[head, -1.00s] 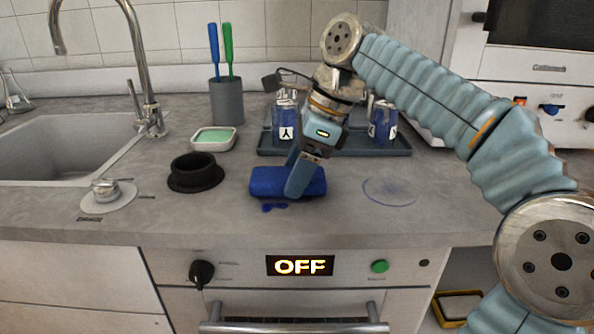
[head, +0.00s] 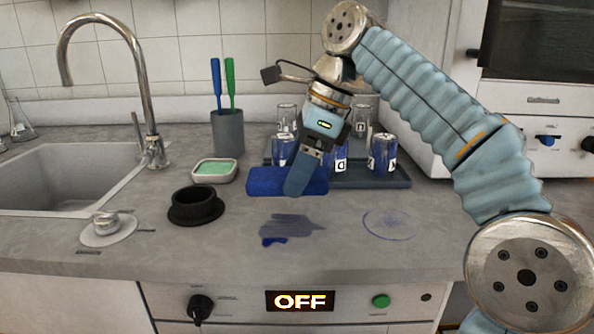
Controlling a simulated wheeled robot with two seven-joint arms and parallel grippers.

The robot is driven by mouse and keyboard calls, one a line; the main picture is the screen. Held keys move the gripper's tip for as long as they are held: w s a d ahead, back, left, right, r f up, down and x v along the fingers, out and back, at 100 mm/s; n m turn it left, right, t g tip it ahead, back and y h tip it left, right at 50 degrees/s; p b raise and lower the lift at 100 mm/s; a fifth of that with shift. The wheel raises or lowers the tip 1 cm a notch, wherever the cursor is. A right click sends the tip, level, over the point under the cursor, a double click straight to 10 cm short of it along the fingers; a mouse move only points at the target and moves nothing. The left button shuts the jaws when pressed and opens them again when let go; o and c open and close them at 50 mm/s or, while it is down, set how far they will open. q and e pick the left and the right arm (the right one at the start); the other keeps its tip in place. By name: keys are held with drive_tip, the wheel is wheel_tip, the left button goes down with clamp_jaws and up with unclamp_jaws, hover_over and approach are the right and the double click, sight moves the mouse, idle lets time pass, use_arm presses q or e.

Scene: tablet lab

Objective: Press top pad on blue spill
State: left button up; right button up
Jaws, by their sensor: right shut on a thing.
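My right gripper (head: 298,186) is shut on a blue pad (head: 262,181), which extends to both sides of the fingers. The pad is just in front of the dark tray; I cannot tell whether it touches the counter. The blue spill (head: 273,241) lies on the counter nearer to me, apart from the pad. My left gripper is not in view.
A dark tray (head: 392,178) with several glass vials stands behind the pad. A black ring-shaped cup (head: 196,206), a green sponge dish (head: 213,174) and a grey brush holder (head: 227,133) stand left. A faint blue ring mark (head: 390,224) lies right. The sink (head: 60,180) is far left.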

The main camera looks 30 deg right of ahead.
drive_tip(key=s, duration=0.1)
drive_tip(key=s+a, duration=0.1)
drive_tip(key=shift+s+a, duration=0.3)
drive_tip(key=b, duration=0.1)
hover_over(288, 236)
drive_tip(key=d, duration=0.1)
drive_tip(key=f, duration=0.5)
drive_tip(key=shift+s+d+f, duration=0.1)
drive_tip(key=shift+s+d, duration=0.05)
drive_tip(key=shift+s, duration=0.15)
drive_tip(key=shift+f+b, duration=0.45)
drive_tip(key=shift+b, duration=0.1)
drive_tip(key=shift+f+b, duration=0.3)
drive_tip(key=shift+f, duration=0.15)
drive_tip(key=shift+f, duration=0.15)
idle(1.3)
wheel_tip(288, 236, up, 2)
drive_tip(key=p, duration=0.2)
drive_tip(key=shift+r+p, duration=0.25)
drive_tip(key=shift+p, duration=0.15)
drive_tip(key=shift+r, duration=2.35)
